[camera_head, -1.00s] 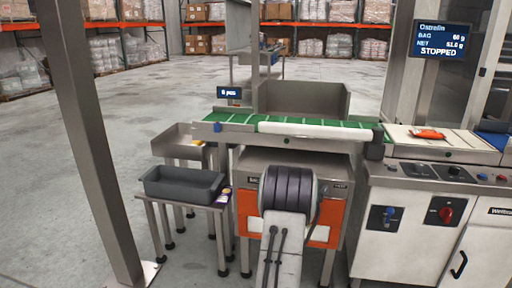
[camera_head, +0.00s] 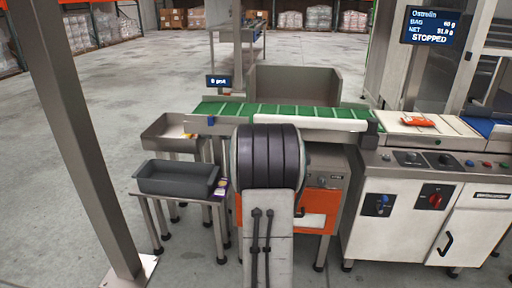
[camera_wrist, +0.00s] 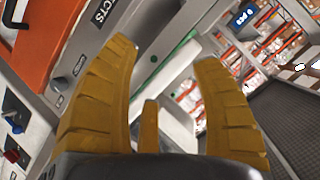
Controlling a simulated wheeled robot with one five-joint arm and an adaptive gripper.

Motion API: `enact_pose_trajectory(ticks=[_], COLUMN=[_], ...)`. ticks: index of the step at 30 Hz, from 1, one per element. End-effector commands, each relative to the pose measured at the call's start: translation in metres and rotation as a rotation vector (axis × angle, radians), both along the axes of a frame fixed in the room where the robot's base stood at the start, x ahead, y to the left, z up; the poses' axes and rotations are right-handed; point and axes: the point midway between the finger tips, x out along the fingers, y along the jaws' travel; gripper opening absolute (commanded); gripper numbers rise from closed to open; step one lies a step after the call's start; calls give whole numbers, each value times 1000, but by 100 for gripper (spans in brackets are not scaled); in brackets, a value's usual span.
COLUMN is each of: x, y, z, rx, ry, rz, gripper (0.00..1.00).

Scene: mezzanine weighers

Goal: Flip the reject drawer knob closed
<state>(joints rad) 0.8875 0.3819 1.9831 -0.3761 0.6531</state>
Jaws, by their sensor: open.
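The reject drawer unit shows in the wrist view as an orange front (camera_wrist: 45,40) with a black handle, beside a grey panel with lettering ending in "CTS". A small dark knob (camera_wrist: 60,83) sits on that panel, with small labels on either side; its setting is too small to read. My gripper (camera_wrist: 165,62) is open and empty, its yellow fingers apart, to the right of the knob and not touching it. In the head view the orange cabinet (camera_head: 315,222) is partly hidden behind my arm, and my gripper is hidden there.
A green conveyor (camera_head: 270,110) runs above the cabinet. A grey bin (camera_head: 177,178) stands on a small table at left. A white cabinet (camera_head: 395,235) with blue and red knobs stands at right. A steel post (camera_head: 75,140) rises at far left; open floor lies beyond.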

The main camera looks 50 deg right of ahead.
Motion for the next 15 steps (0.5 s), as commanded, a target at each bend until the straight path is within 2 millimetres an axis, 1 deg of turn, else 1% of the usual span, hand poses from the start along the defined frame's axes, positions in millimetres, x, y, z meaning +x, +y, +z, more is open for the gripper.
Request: enact_pose_trajectory(ticks=[1,6,15], x=[2,6,7], y=[5,16,21], z=[5,10,11], rx=[3,8,11], ry=[9,28,38], rz=[10,33,43], gripper=[60,60,60])
